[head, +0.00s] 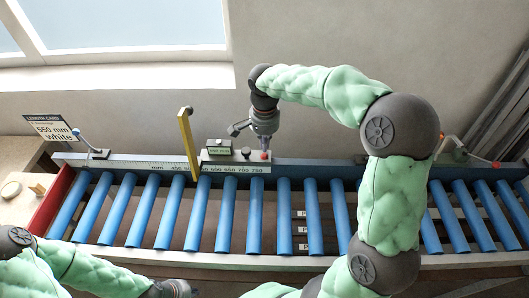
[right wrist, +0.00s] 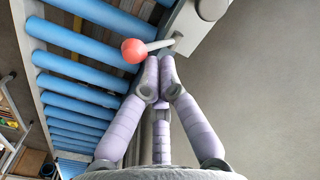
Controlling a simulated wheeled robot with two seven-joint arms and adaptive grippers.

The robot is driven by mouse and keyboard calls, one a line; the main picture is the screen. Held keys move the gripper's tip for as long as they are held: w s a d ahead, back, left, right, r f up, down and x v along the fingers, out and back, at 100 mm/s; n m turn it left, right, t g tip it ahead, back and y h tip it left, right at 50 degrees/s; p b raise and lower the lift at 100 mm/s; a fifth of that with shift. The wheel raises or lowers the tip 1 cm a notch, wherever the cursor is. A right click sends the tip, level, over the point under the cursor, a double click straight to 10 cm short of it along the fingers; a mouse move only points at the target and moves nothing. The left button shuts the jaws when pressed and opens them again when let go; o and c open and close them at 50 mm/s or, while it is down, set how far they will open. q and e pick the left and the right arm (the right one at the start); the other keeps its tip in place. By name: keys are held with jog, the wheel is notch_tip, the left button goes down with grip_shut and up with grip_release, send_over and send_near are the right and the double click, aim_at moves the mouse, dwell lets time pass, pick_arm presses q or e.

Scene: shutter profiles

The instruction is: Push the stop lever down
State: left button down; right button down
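A stop lever with a red ball knob (head: 264,155) sits at the right end of the grey stop carriage (head: 222,153) on the length scale. In the right wrist view its red ball (right wrist: 135,50) is on a thin grey rod that points left and slightly down from the carriage. My right gripper (head: 265,141) is directly above the knob in the head view. In the right wrist view its purple fingertips (right wrist: 159,62) are together and empty, just beside the rod; contact is unclear. My left gripper (head: 177,288) is at the bottom edge, partly cut off.
Blue rollers (head: 226,215) run along the conveyor below the scale rail (head: 130,164). A yellow upright bar (head: 187,145) stands left of the carriage. A blue-knobbed lever (head: 77,132) is at left, and another red-knobbed lever (head: 496,164) at right. A length card (head: 50,128) reads 550 mm white.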

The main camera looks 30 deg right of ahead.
jog(key=shift+s+a+f+b, duration=0.25)
jog(key=shift+s+a+b, duration=0.2)
jog(key=shift+s, duration=0.35)
jog(key=shift+s+a+f+b, duration=0.25)
jog(key=shift+s+a, duration=0.25)
jog(key=shift+s, duration=0.3)
jog(key=shift+f, duration=0.1)
jog(key=shift+s+a+f+b, duration=0.5)
jog(key=shift+s+f+b, duration=0.3)
jog(key=shift+f+b, duration=1.2)
notch_tip(320, 180, up, 9)
jog(key=p, duration=0.7)
send_over(264, 157)
jog(key=s, duration=0.2)
jog(key=shift+w+a, duration=0.2)
jog(key=shift+a, duration=0.25)
jog(key=shift+f, duration=0.1)
